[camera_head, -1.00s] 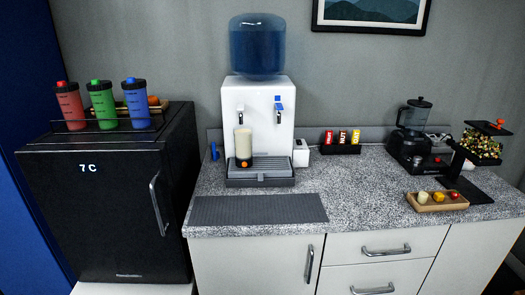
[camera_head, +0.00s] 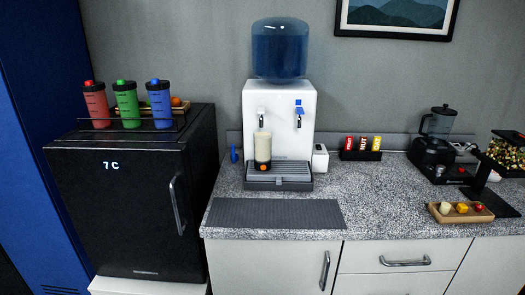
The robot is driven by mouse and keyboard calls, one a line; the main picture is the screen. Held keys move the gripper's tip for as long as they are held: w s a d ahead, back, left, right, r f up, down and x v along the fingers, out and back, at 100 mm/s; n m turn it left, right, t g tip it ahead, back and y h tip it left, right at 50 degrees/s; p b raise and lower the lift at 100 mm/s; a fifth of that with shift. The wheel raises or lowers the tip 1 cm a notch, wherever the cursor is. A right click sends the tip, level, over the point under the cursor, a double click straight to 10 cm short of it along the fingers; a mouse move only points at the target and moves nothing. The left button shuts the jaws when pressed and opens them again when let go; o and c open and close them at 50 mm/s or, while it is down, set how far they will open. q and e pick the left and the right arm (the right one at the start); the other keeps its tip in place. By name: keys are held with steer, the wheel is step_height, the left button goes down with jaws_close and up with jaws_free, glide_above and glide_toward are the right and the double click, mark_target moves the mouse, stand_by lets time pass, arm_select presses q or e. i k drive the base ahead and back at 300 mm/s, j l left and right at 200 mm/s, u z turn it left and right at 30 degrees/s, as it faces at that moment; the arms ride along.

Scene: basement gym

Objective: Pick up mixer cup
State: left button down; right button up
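A clear cup with pale cream contents, a dark base and an orange button (camera_head: 262,147) stands upright on the drip tray of the white water dispenser (camera_head: 302,140). It looks like the mixer cup and sits below the left tap. Three shaker bottles stand in a rack on top of the black fridge: one red (camera_head: 97,104), one green (camera_head: 127,104) and one blue (camera_head: 161,104). Neither of my grippers shows in the head view.
A grey mat (camera_head: 277,213) lies on the speckled counter (camera_head: 378,205) in front of the dispenser. The black fridge (camera_head: 125,215) stands to the left. A snack box (camera_head: 361,154), a black blender-like machine (camera_head: 435,150) and a wooden tray (camera_head: 440,215) are to the right.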

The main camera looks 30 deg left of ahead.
mark_target(262, 137)
steer(key=j+u, duration=0.1)
steer(key=j, duration=0.75)
steer(key=i+j+u, duration=0.1)
steer(key=j, duration=0.7)
steer(key=i, duration=0.05)
